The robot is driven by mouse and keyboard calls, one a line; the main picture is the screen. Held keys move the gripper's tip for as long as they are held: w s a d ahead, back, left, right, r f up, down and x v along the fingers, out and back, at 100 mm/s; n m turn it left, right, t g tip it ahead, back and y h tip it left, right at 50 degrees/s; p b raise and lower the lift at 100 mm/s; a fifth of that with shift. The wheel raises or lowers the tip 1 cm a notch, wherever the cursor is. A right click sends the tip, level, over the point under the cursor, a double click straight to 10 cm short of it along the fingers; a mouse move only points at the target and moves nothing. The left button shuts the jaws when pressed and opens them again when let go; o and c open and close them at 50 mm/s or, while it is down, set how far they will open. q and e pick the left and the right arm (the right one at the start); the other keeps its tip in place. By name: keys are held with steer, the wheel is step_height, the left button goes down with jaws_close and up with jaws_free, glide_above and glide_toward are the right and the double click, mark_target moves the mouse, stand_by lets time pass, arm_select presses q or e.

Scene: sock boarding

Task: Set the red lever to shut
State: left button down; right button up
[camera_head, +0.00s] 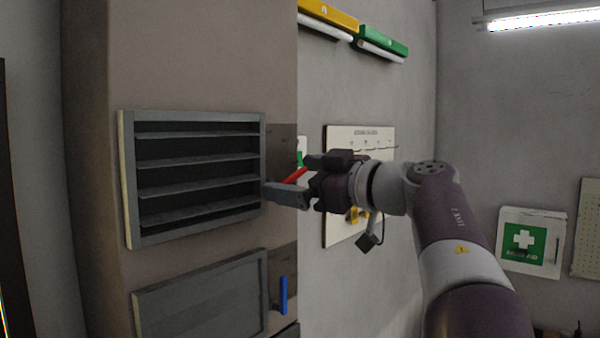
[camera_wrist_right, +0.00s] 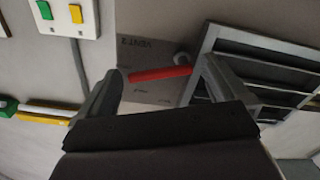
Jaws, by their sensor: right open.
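The red lever (camera_head: 295,176) is on the side face of the brown column, beside the upper louvre vent (camera_head: 130,180). In the head view it slants up to the right, partly hidden by my right gripper (camera_head: 289,177). The vent's slats stand apart with dark gaps. In the right wrist view the red lever (camera_wrist_right: 158,74) lies between the fingers of my open right gripper (camera_wrist_right: 160,76), in front of a grey plate (camera_wrist_right: 146,50) with lettering. I cannot tell whether a finger touches it. My left gripper is not in view.
A blue lever (camera_head: 283,295) hangs upright beside a lower vent (camera_head: 200,300), whose slats look closed. A pale board (camera_head: 375,139) is on the wall behind my right gripper. A switch box with green and yellow buttons (camera_wrist_right: 60,14) shows in the wrist view.

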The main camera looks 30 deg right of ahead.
steer(key=shift+s, duration=0.1)
steer(key=c, duration=1)
steer(key=shift+c, duration=0.2)
steer(key=shift+r, duration=0.1)
steer(key=n, duration=0.2)
steer(key=shift+a+r+n+p, duration=0.2)
steer(key=shift+r+n+p, duration=0.1)
steer(key=shift+n, duration=0.1)
steer(key=n, duration=0.3)
steer(key=shift+s+a+r+n, duration=0.2)
steer(key=shift+a+n, duration=0.1)
steer(key=n, duration=0.3)
steer(key=shift+s+a+r+n, duration=0.1)
steer(key=shift+s+a+n, duration=0.05)
steer(key=shift+a+n, duration=0.2)
steer(key=shift+s+a+r+n+b, duration=0.1)
steer(key=shift+a+n+b, duration=0.2)
steer(key=shift+n, duration=0.7)
steer(key=shift+s+a+n+b, duration=0.1)
steer(key=shift+n+b, duration=0.25)
steer(key=shift+n, duration=0.6)
